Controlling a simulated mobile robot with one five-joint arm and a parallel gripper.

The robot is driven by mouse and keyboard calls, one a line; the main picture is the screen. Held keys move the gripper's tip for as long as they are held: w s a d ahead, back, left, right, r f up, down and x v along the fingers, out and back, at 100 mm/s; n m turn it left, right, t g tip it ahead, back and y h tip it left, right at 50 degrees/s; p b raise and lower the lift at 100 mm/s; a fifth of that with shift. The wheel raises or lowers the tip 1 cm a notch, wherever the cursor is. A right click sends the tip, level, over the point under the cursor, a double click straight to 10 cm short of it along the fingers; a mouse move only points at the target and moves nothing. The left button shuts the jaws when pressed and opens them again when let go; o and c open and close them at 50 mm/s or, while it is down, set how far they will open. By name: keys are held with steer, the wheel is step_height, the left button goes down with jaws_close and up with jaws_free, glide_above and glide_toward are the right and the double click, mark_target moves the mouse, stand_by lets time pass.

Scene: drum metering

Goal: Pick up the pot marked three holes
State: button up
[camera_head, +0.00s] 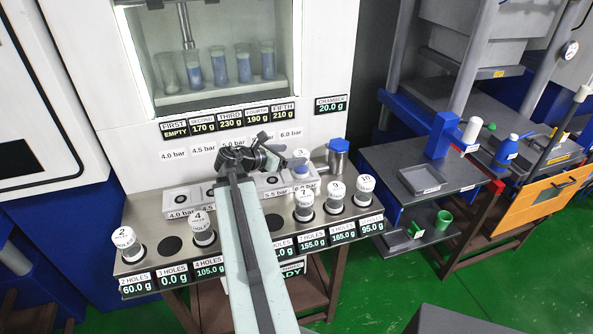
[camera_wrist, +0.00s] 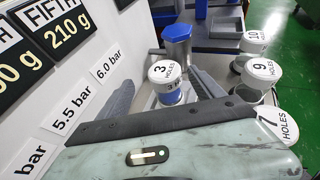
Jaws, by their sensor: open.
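The pot marked 3 holes (camera_wrist: 166,72) has a white lid with black lettering and a blue lower part. In the head view the pot (camera_head: 301,171) stands upright at the right end of the raised grey rack (camera_head: 197,196), by the 6.0 bar label. My gripper (camera_head: 286,158) is open and just left of the pot in that view. In the wrist view my gripper (camera_wrist: 163,85) has one dark finger on each side of the pot. The pot's lower part is partly hidden by the gripper body. I cannot tell whether either finger touches it.
A blue-topped metal cylinder (camera_head: 338,158) stands close behind and right of the pot. Pots marked 7 (camera_head: 304,204), 9 (camera_head: 336,195) and 10 (camera_head: 366,189) stand along the front shelf. Pots 2 (camera_head: 127,243) and 4 (camera_head: 203,227) are left. The 3-holes shelf place is empty, reading 0.0 g.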

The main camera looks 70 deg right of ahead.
mark_target(295, 176)
step_height(295, 176, down, 3)
steer(key=shift+f+b, duration=0.15)
steer(key=shift+b, duration=1)
steer(key=shift+b+x, duration=0.5)
steer(key=shift+x, duration=0.85)
steer(key=b+x, duration=0.1)
steer(key=x, duration=0.4)
steer(key=shift+s+b, duration=0.35)
jaws_close()
